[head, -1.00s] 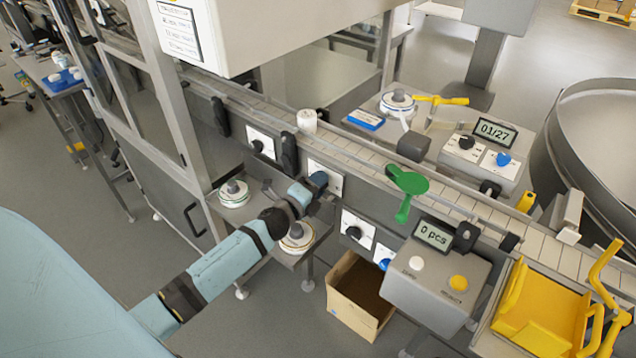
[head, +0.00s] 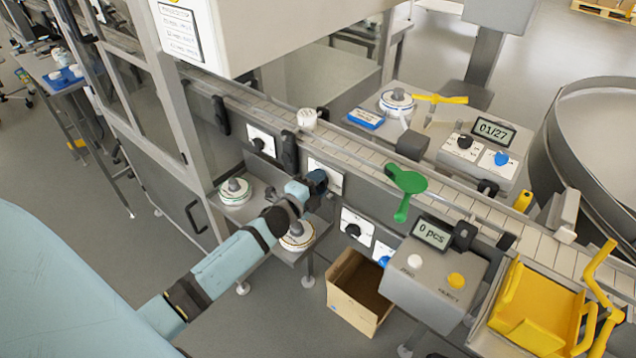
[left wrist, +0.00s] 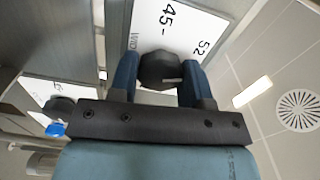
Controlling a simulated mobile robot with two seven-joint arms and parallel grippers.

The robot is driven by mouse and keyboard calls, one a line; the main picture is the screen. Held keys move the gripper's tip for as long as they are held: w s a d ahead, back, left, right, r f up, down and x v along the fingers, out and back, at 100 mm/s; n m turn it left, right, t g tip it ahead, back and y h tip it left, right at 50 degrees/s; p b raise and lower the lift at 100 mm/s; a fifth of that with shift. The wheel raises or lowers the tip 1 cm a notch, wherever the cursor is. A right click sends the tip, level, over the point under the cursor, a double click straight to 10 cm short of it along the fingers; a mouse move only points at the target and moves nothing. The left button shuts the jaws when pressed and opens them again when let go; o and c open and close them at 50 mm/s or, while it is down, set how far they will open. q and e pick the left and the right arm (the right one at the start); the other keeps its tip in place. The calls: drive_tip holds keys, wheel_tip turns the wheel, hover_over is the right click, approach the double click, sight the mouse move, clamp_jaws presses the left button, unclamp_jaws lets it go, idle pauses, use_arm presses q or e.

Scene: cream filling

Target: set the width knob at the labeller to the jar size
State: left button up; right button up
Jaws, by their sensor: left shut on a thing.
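My left gripper (head: 318,181) reaches the front of the conveyor line. In the left wrist view, its two blue fingers (left wrist: 160,80) are closed on opposite sides of a dark width knob (left wrist: 160,66). The knob sits on a white scale plate (left wrist: 185,25) with the marks 45 and 52 and part of a word starting "WID". A small light mark shows on the knob. In the head view the gripper hides the knob, and part of the plate (head: 334,170) shows. A white jar (head: 307,118) stands upright on the conveyor. My right gripper is not in view.
Other dial plates sit left (head: 261,140) and right (head: 353,230) of the gripper. Label reels (head: 234,190) rest on a low shelf below. A green paddle (head: 407,182), a grey counter box reading 0 pcs (head: 430,280) and an open carton (head: 355,305) are to the right.

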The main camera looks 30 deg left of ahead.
use_arm(q)
drive_tip(key=o, duration=0.9)
drive_tip(key=shift+s, duration=0.1)
drive_tip(key=s, duration=0.9)
drive_tip(key=s+a, duration=0.1)
drive_tip(key=s, duration=0.3)
drive_tip(key=shift+s+b, duration=0.3)
drive_tip(key=shift+s, duration=0.05)
